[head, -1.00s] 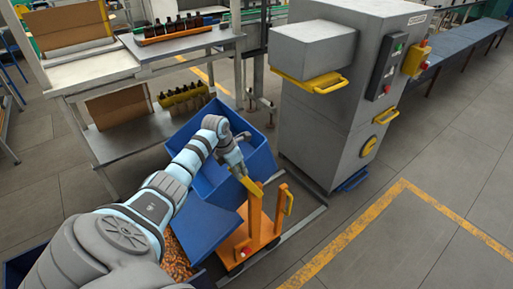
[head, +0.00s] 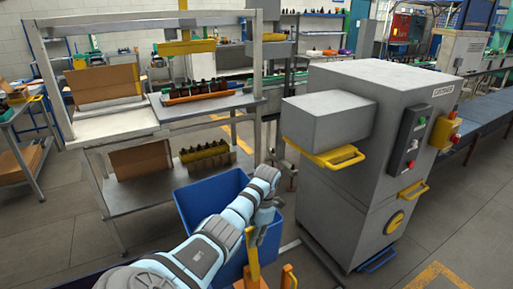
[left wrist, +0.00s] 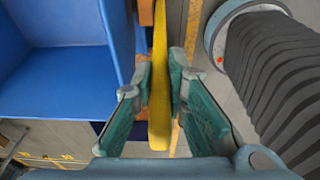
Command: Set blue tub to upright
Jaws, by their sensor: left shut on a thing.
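The blue tub (head: 205,195) stands in the lower middle of the head view, between the shelf rack and the grey cabinet. Its inside faces up towards me. My arm and the frame's edge hide its lower part, so I cannot tell its exact tilt. The tub's blue walls (left wrist: 60,85) also fill the upper left of the left wrist view. My left gripper (head: 263,222) is beside the tub, shut on a yellow lever (left wrist: 160,90) that stands between its green finger pads. An orange post (head: 251,265) shows below it. My right gripper is not in view.
A grey cabinet (head: 340,205) with yellow handles stands close to the right of the tub. A shelf rack (head: 135,208) with crates of amber bottles (head: 207,160) stands behind and left. Open floor (head: 440,245) lies at the right.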

